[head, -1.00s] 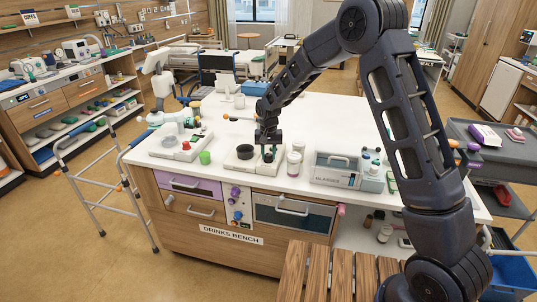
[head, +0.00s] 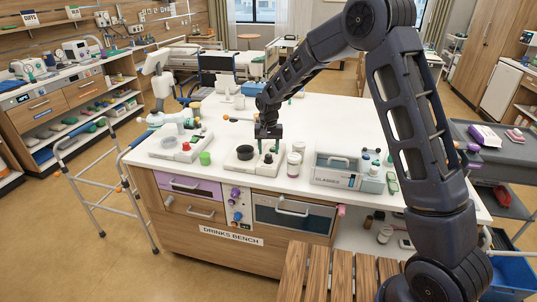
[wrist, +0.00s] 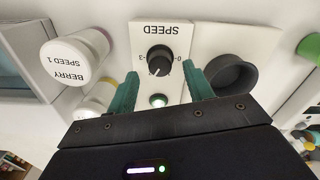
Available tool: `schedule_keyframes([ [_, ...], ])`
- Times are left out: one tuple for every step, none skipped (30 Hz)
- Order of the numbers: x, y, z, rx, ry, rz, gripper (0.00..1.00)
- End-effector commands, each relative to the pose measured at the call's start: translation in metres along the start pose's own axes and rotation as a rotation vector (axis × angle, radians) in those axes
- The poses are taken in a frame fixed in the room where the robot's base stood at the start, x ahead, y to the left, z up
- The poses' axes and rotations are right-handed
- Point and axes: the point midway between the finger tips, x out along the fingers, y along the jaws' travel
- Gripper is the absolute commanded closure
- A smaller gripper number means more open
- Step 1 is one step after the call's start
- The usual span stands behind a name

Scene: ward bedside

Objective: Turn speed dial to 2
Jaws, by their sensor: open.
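The black speed dial (wrist: 159,59) sits on a white panel marked SPEED, upside down in the wrist view, with 0 at right and 3 at left. A white mark shows on the dial's lower edge; its exact setting is hard to read. My gripper (wrist: 161,82) is open, with one green finger on each side of the dial and nothing held. A lit round button (wrist: 158,100) shows between the fingers. In the head view my gripper (head: 269,146) is over the right part of the white appliance base (head: 237,169), hiding the dial there.
A dark round seat (wrist: 230,75) is beside the panel. A jar labelled BERRY SPEED 1 (wrist: 70,62) stands close on the other side. In the head view, a green cup (head: 205,158) and another white base (head: 165,150) are at left, and a grey glasses caddy (head: 335,179) at right.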

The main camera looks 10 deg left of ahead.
Motion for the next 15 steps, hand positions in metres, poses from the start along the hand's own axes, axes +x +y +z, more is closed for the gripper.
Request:
schedule_keyframes([
  [-0.011, 0.000, -0.001, 0.000, 0.002, -0.001, 0.48],
  [-0.017, 0.000, -0.001, 0.000, 0.002, -0.001, 0.48],
  [-0.025, 0.000, -0.001, 0.000, 0.003, -0.002, 0.48],
  [-0.030, 0.000, -0.001, 0.000, 0.003, -0.002, 0.48],
  [-0.035, 0.000, -0.001, 0.000, 0.002, -0.002, 0.48],
  [-0.042, -0.001, -0.001, 0.000, 0.003, -0.002, 0.48],
  [-0.047, -0.001, -0.001, 0.000, 0.002, -0.002, 0.48],
  [-0.052, 0.000, 0.000, 0.000, 0.002, -0.001, 0.48],
  [-0.058, 0.000, 0.000, 0.000, 0.002, -0.002, 0.48],
  [-0.061, 0.000, 0.000, 0.000, 0.002, -0.001, 0.48],
  [-0.065, 0.000, 0.000, 0.000, 0.001, -0.001, 0.48],
  [-0.068, 0.000, 0.000, 0.000, 0.001, 0.000, 0.48],
  [-0.071, 0.000, 0.000, 0.000, 0.001, 0.000, 0.48],
  [-0.073, 0.000, 0.000, 0.000, 0.001, -0.001, 0.48],
  [-0.076, 0.000, 0.000, 0.000, 0.001, -0.001, 0.48],
])
